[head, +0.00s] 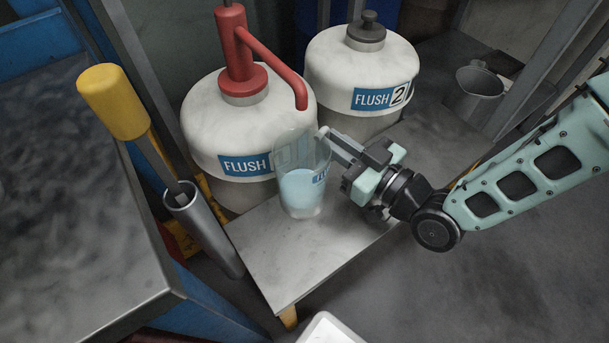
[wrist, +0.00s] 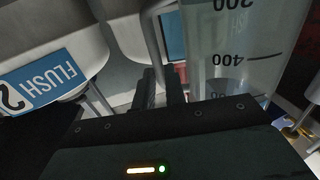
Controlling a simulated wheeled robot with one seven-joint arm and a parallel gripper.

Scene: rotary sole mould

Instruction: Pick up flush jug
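The flush jug (head: 300,190) is clear, with pale blue liquid in its lower part and a blue label on its right side. It appears upright on the light grey board, in front of the flush drums. In the wrist view the jug (wrist: 235,65) fills the upper right, with its volume marks reading upside down. My gripper (head: 338,148) is at the jug's right side, around handle height. In the wrist view its dark fingers (wrist: 161,88) are close together by a pale strip that looks like the handle. Whether they grip it is unclear.
A drum with a red pump (head: 240,75) stands directly behind the jug; a second drum (head: 350,65) is behind right. A yellow-handled tool in a grey tube (head: 205,220) is left of the board (head: 290,260). A grey metal mug (head: 475,95) is at upper right.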

